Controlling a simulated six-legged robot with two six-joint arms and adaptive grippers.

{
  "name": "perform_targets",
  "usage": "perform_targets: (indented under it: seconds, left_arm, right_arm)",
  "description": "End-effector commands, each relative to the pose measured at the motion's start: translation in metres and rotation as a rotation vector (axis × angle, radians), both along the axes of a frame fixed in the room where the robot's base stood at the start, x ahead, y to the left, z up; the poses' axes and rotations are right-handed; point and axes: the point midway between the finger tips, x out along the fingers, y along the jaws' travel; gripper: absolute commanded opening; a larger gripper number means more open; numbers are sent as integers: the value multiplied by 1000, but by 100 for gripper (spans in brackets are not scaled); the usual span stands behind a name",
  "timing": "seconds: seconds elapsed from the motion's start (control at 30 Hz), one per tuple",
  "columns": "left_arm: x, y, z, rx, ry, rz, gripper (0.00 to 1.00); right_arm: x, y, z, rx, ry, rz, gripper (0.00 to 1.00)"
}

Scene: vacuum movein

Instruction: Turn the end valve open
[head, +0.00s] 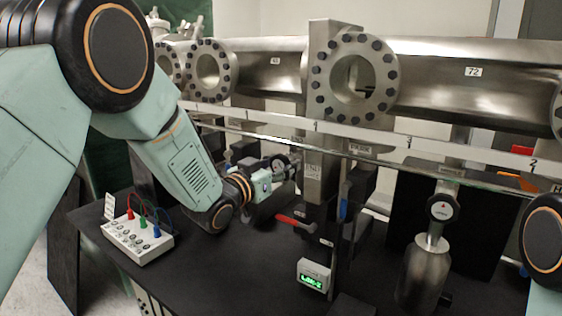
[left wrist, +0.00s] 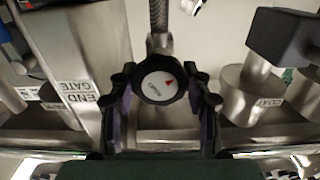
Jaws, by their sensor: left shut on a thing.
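The end valve's round knob (left wrist: 160,86) has a black rim and a pale face with a red triangle and small lettering. It sits between the two dark fingers of my left gripper (left wrist: 162,92) in the left wrist view, and they are shut on it from both sides. A block labelled END GATE (left wrist: 83,80) stands left of it. In the head view my left gripper (head: 287,168) reaches in beside the END post (head: 313,178), and its fingers partly hide the knob. My right gripper is out of view; only part of that arm shows at the right edge.
A similar knob (head: 442,208) tops a metal cylinder (head: 423,270) at right. A red lever (head: 290,221) and a green-lit display (head: 313,275) are near the post. A white box with coloured plugs (head: 137,240) lies below my left arm. Flanged steel pipes (head: 450,75) run behind.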

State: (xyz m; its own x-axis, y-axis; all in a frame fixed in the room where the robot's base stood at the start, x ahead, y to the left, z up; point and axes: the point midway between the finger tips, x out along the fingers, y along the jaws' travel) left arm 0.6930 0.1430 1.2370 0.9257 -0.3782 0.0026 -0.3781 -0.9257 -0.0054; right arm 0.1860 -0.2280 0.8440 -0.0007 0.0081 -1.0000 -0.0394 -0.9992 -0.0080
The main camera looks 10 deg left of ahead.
Motion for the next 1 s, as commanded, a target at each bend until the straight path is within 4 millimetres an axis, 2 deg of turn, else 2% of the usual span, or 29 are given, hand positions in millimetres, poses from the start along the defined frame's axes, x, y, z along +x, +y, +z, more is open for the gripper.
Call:
perform_targets:
  seconds: [0.03,0.6,1.0]
  left_arm:
    - [-2,0,-6,-39,34,0,18]
    - [-3,-1,-7,-535,241,2,18]
    - [-3,-1,-8,-805,353,3,18]
  right_arm:
    - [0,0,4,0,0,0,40]
    - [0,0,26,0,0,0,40]
    - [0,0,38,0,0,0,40]
